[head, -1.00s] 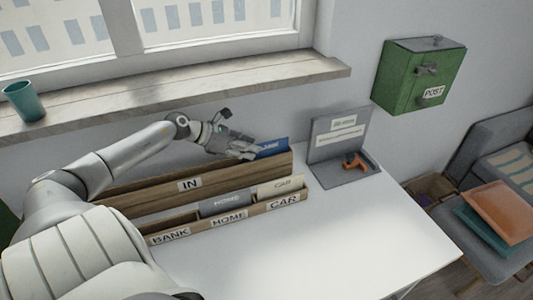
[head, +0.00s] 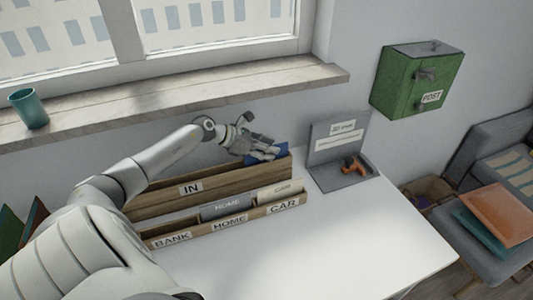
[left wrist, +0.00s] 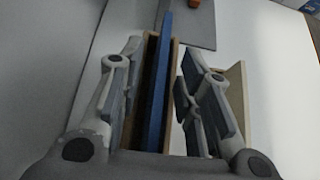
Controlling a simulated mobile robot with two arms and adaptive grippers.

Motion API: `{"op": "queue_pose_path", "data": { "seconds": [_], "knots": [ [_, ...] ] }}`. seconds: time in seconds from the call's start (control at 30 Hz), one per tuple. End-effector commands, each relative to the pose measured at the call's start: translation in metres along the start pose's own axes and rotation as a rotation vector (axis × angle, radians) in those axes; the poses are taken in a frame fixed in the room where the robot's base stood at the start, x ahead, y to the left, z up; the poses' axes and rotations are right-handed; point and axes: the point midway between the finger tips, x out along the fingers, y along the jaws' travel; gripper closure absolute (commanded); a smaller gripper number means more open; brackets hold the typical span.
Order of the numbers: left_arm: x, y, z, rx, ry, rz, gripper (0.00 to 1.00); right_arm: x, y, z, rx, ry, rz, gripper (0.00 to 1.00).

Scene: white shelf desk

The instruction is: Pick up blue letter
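The blue letter (head: 262,156) stands upright at the right end of the wooden IN box (head: 150,206). In the left wrist view the blue letter (left wrist: 159,85) shows edge-on, running between the fingers. My left gripper (head: 262,152) is over the right end of the IN box and partly covers the letter. In the left wrist view my left gripper (left wrist: 158,92) is open, with one finger on each side of the letter and a gap on both sides. My right gripper is in neither view.
A lower rack labelled BANK, HOME and CAR (head: 258,213) stands in front, with a grey HOME letter (head: 222,207) and a cream CAR letter (head: 279,188). A grey stand (head: 330,180) with an orange-handled tool (head: 355,164) is to the right. The desk's front (head: 340,240) is clear.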

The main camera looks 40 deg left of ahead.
Motion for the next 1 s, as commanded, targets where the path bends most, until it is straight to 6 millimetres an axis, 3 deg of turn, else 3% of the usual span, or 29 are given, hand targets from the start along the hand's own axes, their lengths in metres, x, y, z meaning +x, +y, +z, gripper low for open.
{"op": "queue_pose_path", "data": {
  "seconds": [0.2, 0.47, 1.0],
  "knots": [
    [0.0007, 0.0000, -0.0009, 0.000, 0.001, 0.000, 0.68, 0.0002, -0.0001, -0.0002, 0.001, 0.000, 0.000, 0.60],
    [0.0004, 0.0001, -0.0008, 0.000, 0.001, 0.000, 1.00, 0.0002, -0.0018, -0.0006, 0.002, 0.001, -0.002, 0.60],
    [-0.0011, 0.0005, 0.0012, 0.002, 0.000, 0.001, 1.00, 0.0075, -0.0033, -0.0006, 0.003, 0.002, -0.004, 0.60]
  ]
}}
